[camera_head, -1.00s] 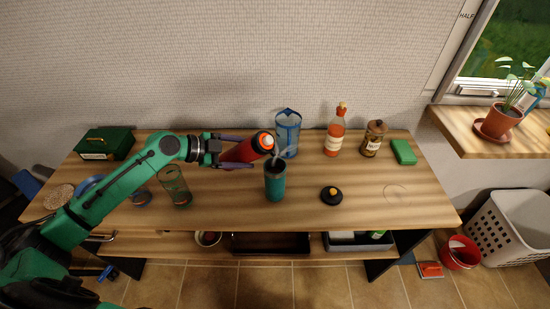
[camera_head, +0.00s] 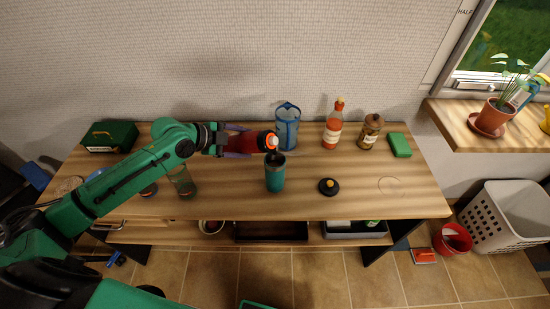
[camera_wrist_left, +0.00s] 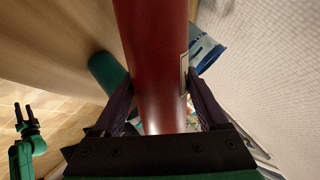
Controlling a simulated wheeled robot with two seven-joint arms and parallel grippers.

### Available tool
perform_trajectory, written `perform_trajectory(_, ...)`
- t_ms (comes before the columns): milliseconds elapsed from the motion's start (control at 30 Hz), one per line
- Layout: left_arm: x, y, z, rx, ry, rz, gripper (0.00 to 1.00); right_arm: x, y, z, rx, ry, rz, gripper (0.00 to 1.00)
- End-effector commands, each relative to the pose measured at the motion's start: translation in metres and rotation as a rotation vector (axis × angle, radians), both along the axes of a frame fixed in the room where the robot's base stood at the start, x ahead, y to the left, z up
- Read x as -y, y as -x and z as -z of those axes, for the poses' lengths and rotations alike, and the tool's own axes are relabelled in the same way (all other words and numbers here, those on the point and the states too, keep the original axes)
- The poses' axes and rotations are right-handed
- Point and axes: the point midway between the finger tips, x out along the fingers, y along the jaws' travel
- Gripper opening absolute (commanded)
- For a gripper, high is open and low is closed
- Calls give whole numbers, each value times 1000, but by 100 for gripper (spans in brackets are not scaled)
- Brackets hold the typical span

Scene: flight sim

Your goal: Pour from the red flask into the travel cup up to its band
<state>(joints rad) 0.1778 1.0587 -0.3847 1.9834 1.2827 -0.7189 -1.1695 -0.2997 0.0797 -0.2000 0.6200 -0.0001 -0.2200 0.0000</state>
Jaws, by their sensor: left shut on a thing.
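The red flask (camera_head: 262,140) with an orange collar lies tilted almost level, its mouth just above the rim of the teal travel cup (camera_head: 275,180). My left gripper (camera_head: 240,142) is shut around the flask; the flask's red body (camera_wrist_left: 158,60) also fills the middle of the left wrist view between the fingers. The travel cup stands upright on the bench with a dark upper part. The liquid level in it and its band cannot be made out. My right gripper (camera_wrist_left: 25,120) shows at the left of the left wrist view, open and empty, away from the bench.
A blue-trimmed clear container (camera_head: 287,128) stands behind the cup. A black lid with an orange knob (camera_head: 328,186) lies to the right. A sauce bottle (camera_head: 333,128), a jar (camera_head: 370,132) and a green box (camera_head: 399,145) stand farther right. A green glass (camera_head: 184,182) stands left.

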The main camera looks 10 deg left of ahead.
Motion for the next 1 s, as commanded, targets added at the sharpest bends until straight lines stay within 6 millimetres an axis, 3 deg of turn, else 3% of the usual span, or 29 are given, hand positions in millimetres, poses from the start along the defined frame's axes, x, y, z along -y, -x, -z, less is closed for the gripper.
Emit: perform_trajectory(1000, 0, -1, -1, 19, -58, -1, 0, 0, 0, 2, 0, 0, 0, 50)
